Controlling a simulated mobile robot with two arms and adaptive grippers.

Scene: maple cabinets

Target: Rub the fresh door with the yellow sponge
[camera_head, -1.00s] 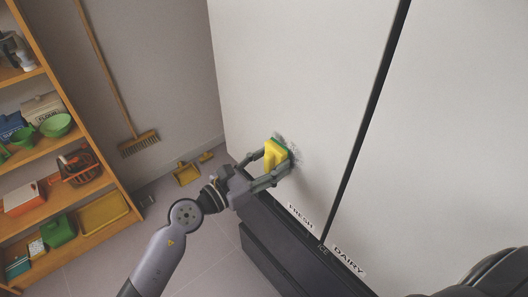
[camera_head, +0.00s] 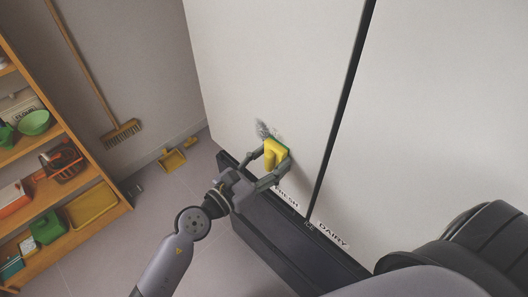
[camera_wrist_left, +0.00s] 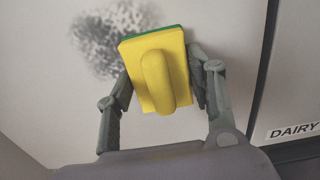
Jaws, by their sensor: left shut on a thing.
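The fresh door (camera_head: 265,65) is the pale left-hand panel, with a label reading FRESH at its lower edge, partly covered by my gripper. A dark smudge (camera_head: 264,130) is on it, and the smudge (camera_wrist_left: 105,42) also shows at the upper left in the left wrist view. My left gripper (camera_head: 273,163) is shut on the yellow sponge (camera_head: 271,153), which has a green face turned to the door. In the left wrist view the sponge (camera_wrist_left: 158,72) sits between both fingers, below and right of most of the smudge. I cannot tell whether it touches the door. My right gripper does not show.
The DAIRY door (camera_head: 430,110) is to the right, past a dark gap. A dark base (camera_head: 290,245) juts out below the doors. An orange shelf unit (camera_head: 100,175) with bins, a broom (camera_head: 122,132) and a yellow dustpan (camera_head: 172,160) are at the left.

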